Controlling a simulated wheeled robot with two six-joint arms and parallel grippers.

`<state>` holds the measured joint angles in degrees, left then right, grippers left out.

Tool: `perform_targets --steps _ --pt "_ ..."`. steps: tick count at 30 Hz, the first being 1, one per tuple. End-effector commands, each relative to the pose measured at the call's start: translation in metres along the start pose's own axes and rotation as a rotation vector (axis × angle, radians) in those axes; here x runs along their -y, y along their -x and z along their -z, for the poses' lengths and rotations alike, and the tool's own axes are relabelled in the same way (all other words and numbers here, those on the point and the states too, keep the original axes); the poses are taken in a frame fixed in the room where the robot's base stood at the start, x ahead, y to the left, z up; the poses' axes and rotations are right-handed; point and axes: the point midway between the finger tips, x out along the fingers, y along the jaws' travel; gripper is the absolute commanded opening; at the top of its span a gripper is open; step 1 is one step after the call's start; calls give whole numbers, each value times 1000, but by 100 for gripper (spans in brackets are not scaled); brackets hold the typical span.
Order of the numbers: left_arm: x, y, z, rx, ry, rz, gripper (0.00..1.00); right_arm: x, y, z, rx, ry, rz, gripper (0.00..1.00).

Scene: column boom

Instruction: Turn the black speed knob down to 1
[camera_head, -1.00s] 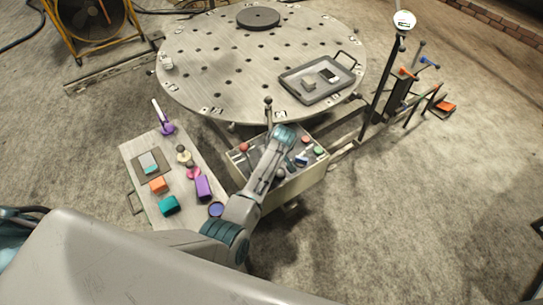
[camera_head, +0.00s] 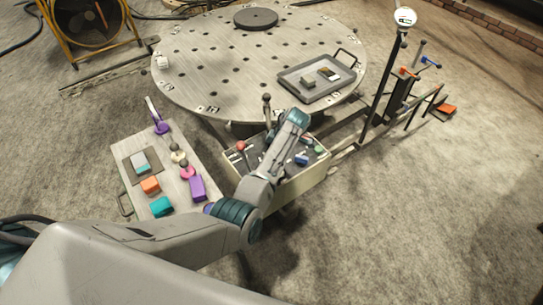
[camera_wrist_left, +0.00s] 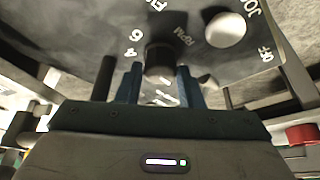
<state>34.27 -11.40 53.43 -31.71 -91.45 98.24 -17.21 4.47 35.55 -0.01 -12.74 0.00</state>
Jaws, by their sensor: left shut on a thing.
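The black speed knob (camera_wrist_left: 159,58) shows in the left wrist view on a dark panel with white markings, 4 and 6 on its left and RPM on its upper right. My left gripper (camera_wrist_left: 160,70) has one blue finger on each side of it and is shut on it. I cannot see where the knob points. In the head view the control box (camera_head: 313,178) stands in front of the round table, and my left arm reaches over it. My wrist hides the knob and fingers there. My right gripper is not in view.
A white button (camera_wrist_left: 225,30) sits right of the knob, near JOG and OFF lettering. A red ball-topped lever (camera_head: 241,146) and a green button (camera_head: 319,149) are on the box. A side table (camera_head: 178,190) with coloured blocks is at left; the round table (camera_head: 215,70) is behind.

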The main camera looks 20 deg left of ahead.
Motion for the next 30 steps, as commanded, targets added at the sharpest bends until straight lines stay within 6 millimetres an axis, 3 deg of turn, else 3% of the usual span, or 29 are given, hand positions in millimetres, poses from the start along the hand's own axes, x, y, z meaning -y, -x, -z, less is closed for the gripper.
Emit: perform_targets --steps 9,24,25,27,30 --pt "0 -2 0 0 92 42 11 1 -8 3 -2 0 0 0" --pt "1 -2 0 0 105 48 11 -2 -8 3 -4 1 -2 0" --pt "1 -2 0 0 105 48 40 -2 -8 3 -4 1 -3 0" --pt "1 -2 0 0 104 47 53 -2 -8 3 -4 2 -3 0" --pt "0 -2 0 0 104 46 56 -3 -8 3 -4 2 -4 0"
